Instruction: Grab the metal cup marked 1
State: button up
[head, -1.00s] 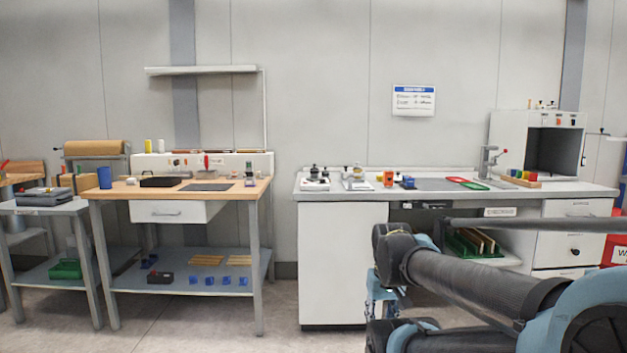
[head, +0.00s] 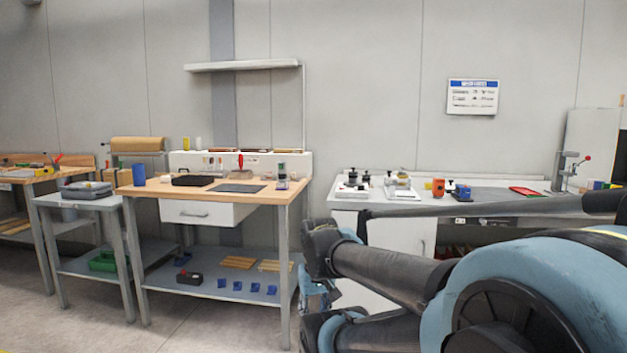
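I cannot make out a metal cup marked 1; no number is readable on any small item. The grey-topped bench (head: 352,203) at the right bears small metal and black pieces, among them a metal-and-white device (head: 400,187) and a black-knobbed device (head: 353,186). An orange cup-like piece (head: 438,187) stands beside a blue and black piece (head: 461,193). My folded arm fills the lower right and hides part of this bench. I cannot pick out my gripper's fingers.
A wooden-topped bench (head: 145,190) with a drawer and lower shelf stands in the middle left. A small grey table (head: 75,199) is left of it. Another wooden table (head: 20,180) is at the far left. Bare floor (head: 100,322) lies in front.

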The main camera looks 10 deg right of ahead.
aim_at(351, 178)
jog(key=z, duration=0.2)
jog(key=i, duration=1.2)
jog(key=z, duration=0.6)
